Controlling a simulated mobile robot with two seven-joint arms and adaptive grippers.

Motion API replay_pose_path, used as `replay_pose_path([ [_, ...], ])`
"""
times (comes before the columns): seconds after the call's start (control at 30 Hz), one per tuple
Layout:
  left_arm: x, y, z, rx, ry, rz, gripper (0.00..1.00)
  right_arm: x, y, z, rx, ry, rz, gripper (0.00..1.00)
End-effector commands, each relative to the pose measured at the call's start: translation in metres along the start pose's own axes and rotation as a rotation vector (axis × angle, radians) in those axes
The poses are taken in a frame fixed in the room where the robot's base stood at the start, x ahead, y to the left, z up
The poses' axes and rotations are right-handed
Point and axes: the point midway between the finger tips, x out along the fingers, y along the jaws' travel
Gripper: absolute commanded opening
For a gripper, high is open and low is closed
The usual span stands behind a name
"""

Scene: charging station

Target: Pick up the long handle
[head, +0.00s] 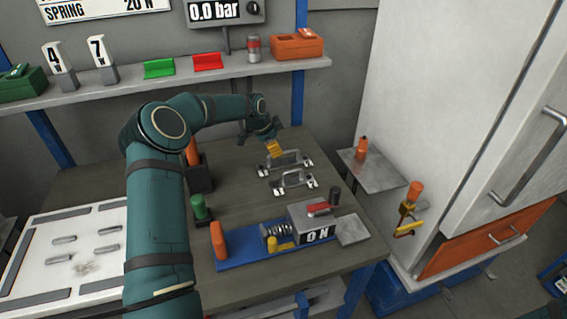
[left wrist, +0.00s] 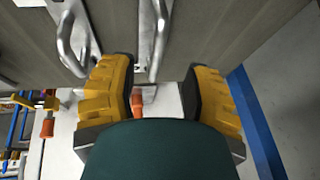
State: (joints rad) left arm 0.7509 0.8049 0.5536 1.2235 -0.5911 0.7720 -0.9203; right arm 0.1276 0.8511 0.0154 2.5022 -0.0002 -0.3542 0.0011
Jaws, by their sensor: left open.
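Two silver bar handles with white feet lie on the brown table. The long handle (head: 283,160) is the farther one, and the shorter handle (head: 292,179) is just in front of it. My left gripper (head: 273,147), with yellow fingers, is over the back of the table at the long handle. In the left wrist view, the open fingers (left wrist: 161,68) are apart with the long handle (left wrist: 160,35) ahead between them, nearer the left finger. The shorter handle (left wrist: 70,40) is to the left. Contact with the long handle cannot be told. My right gripper is out of view.
A blue base with a grey "ON" box (head: 315,222) stands at the front of the table (head: 240,190). Green and orange grips stand at left. A grey side shelf (head: 375,172) and white cabinet (head: 440,100) are at right. The back shelf (head: 130,92) carries small items.

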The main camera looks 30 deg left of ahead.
Motion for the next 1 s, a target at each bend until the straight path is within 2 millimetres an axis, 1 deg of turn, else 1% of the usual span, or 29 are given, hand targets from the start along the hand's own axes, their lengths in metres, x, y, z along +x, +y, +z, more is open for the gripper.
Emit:
replay_pose_path([
  [0.17,0.011,0.001,-0.001,0.0,0.001,0.001,0.48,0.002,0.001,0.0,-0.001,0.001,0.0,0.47],
  [0.4,0.045,0.004,-0.006,-0.001,0.001,0.001,0.48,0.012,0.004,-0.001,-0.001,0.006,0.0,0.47],
  [0.5,0.054,0.003,-0.006,-0.002,0.002,0.0,0.48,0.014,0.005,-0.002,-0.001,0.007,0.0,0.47],
  [0.6,0.058,0.003,-0.007,-0.001,0.001,-0.001,0.48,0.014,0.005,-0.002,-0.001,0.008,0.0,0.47],
  [0.83,0.058,0.003,-0.007,-0.001,0.001,-0.001,0.47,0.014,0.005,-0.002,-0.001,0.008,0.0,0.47],
  [0.87,0.058,0.003,-0.007,-0.001,0.001,-0.001,0.37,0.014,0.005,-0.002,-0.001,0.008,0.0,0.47],
  [0.9,0.058,0.003,-0.007,-0.001,0.001,-0.001,0.23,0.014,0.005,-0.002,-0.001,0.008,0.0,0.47],
  [0.97,0.058,0.003,-0.007,-0.001,0.001,-0.001,0.01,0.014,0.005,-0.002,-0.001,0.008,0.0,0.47],
  [1.0,0.058,0.003,-0.007,-0.001,0.001,-0.001,0.0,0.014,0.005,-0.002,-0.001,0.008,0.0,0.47],
])
